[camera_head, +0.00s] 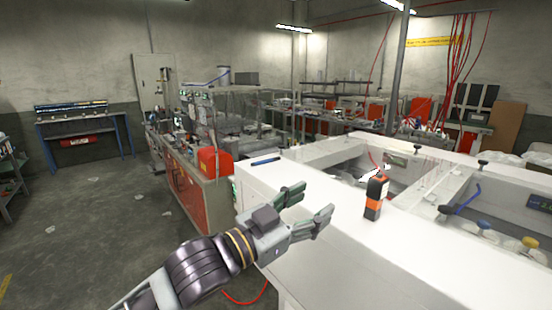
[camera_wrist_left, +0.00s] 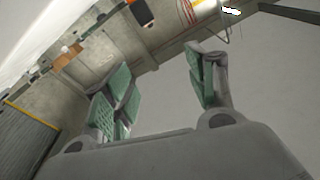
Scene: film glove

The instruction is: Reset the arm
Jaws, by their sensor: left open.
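My left arm comes in from the lower left in the head view. Its gripper (camera_head: 311,204) is in front of the white machine bench, by its near left edge. The fingers are spread and hold nothing. My right gripper is in neither view.
The white bench (camera_head: 400,250) fills the right side. An orange and black block (camera_head: 375,197) stands on its top, right of my gripper. A dark blue bar (camera_head: 266,161) lies near its far left corner. Open floor (camera_head: 100,230) lies to the left.

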